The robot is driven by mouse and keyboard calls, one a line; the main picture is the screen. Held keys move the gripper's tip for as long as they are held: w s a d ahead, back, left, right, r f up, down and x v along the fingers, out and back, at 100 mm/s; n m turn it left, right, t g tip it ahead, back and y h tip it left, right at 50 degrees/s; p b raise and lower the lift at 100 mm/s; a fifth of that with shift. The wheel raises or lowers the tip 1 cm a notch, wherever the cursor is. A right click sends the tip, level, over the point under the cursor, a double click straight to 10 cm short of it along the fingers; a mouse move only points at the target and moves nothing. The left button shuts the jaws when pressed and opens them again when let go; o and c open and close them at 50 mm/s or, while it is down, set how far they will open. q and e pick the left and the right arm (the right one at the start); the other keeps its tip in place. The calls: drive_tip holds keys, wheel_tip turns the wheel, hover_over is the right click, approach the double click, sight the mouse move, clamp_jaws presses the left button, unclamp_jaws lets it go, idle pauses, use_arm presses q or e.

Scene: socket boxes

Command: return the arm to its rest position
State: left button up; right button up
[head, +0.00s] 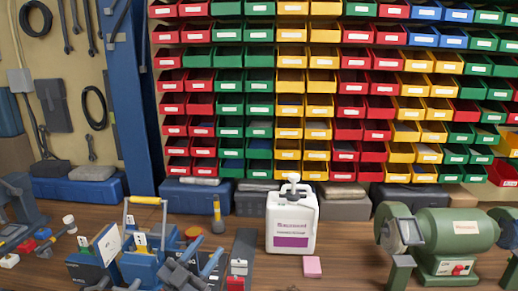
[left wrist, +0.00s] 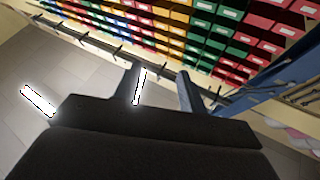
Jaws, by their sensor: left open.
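My left gripper shows in the left wrist view (left wrist: 160,73) with its two dark fingers apart and nothing between them. In the head view, dark grey parts that look like this gripper (head: 182,272) show low at the bottom edge, in front of the blue tool boxes (head: 142,268). I cannot tell whether it touches them. My right gripper is in neither view.
A white bottle (head: 291,222) with a pump top stands mid-bench, with a pink block (head: 312,266) beside it. A green bench grinder (head: 452,240) stands at the right. Rows of coloured bins (head: 290,105) fill the back, beside a blue post (head: 130,100). Bare wood lies between bottle and grinder.

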use_arm(q)
drive_tip(key=s+a+f+n+g+y, duration=0.2)
drive_tip(key=a+f+n+y, duration=0.1)
drive_tip(key=f+y, duration=0.3)
drive_tip(key=s+a+f+n+g+y, duration=0.2)
drive_tip(key=a+f+n+y, duration=0.1)
drive_tip(key=f, duration=0.5)
drive_tip(key=s+a+f+n+g+y, duration=0.25)
drive_tip(key=a+f+n+y, duration=0.2)
drive_tip(key=f, duration=0.35)
drive_tip(key=s+d+f+m+g, duration=0.1)
drive_tip(key=s+f+g, duration=0.5)
drive_tip(key=s, duration=0.4)
drive_tip(key=s+d+f+m+g, duration=0.1)
drive_tip(key=s+f+m+g, duration=0.15)
drive_tip(key=s+f, duration=0.6)
drive_tip(key=s+d+f+g, duration=0.1)
drive_tip(key=s+d+f, duration=0.1)
drive_tip(key=f, duration=1.2)
drive_tip(key=s+d+f+n+g+h, duration=0.1)
drive_tip(key=s+d+f, duration=0.1)
drive_tip(key=f, duration=1.3)
drive_tip(key=shift+d+f+g, duration=0.15)
drive_tip(key=shift+d+g, duration=0.05)
drive_tip(key=shift+g, duration=0.2)
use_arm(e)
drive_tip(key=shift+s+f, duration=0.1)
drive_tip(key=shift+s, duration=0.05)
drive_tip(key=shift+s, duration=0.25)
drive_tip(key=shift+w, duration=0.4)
